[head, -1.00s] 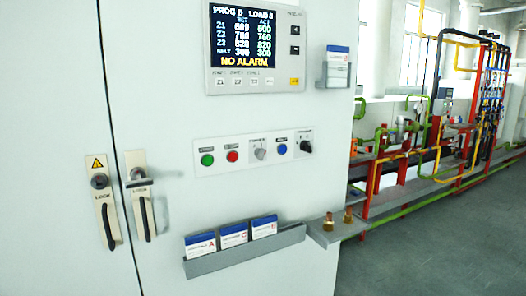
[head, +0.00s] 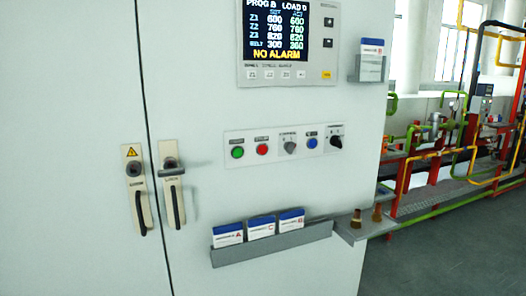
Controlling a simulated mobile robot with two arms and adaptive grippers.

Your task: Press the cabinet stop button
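The cabinet (head: 290,190) is a tall white panel that fills most of the head view. A white button strip (head: 250,137) is set in its middle. On the strip, from left to right, are a green button (head: 237,152), a red button (head: 262,150), a grey selector knob (head: 290,147), a blue button (head: 312,143) and a black selector knob (head: 336,142). The red one appears to be the stop button; its small label is too blurred to read surely. Neither of my grippers is in view, and nothing covers the buttons.
A display (head: 275,30) above the strip reads "NO ALARM". Below is a grey card rack (head: 270,244) with three cards. A small side shelf (head: 366,231) holds two brass-coloured pieces. Two door handles (head: 137,192) are at left. Pipework stands at right beside open grey floor.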

